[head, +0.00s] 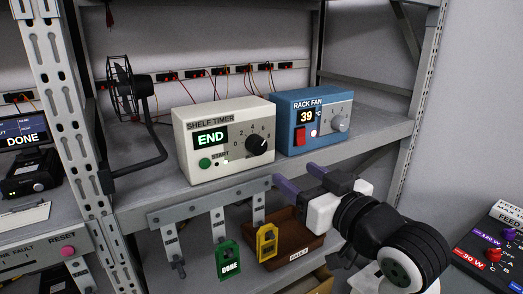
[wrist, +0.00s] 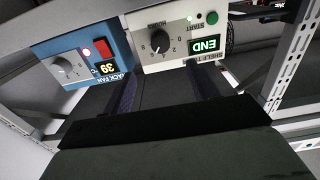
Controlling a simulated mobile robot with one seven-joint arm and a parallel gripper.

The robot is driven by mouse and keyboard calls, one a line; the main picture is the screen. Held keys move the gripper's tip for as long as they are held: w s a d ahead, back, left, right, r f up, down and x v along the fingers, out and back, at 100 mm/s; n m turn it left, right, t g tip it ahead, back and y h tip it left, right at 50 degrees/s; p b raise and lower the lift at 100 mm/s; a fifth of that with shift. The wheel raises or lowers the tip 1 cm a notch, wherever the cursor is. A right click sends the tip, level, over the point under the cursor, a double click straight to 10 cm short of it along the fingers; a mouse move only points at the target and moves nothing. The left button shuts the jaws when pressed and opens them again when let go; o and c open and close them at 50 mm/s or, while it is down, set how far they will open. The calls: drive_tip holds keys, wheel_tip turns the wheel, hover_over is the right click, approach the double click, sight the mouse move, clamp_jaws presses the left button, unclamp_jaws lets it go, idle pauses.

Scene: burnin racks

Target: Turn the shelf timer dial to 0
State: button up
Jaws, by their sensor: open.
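The shelf timer (head: 225,170) is a cream box on the rack shelf, with a green display reading END. It shows upside down in the wrist view (wrist: 185,20). Its black dial (head: 260,143) sits at the right of its face. The dial's white mark appears to point up and right, near the 6, away from the 0 on the left. The dial also shows in the wrist view (wrist: 160,41), beyond and roughly between my fingertips. My gripper (head: 297,176) is open and empty, in front of and below the box's right side, apart from the dial.
A blue rack fan box (head: 297,147) reading 39, with a red switch and grey knob, stands close to the timer's right. A small black fan (head: 125,90) is at left. Green (head: 229,262) and yellow (head: 267,241) tags hang below, near a brown bin (head: 315,248).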

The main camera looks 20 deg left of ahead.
sight(260, 149)
drive_tip(key=p+x, duration=0.3)
drive_tip(key=x, duration=1)
drive_tip(key=shift+w+a, duration=0.15)
drive_tip(key=shift+a, duration=0.05)
drive_tip(key=shift+c, duration=0.5)
drive_tip(key=c, duration=0.9)
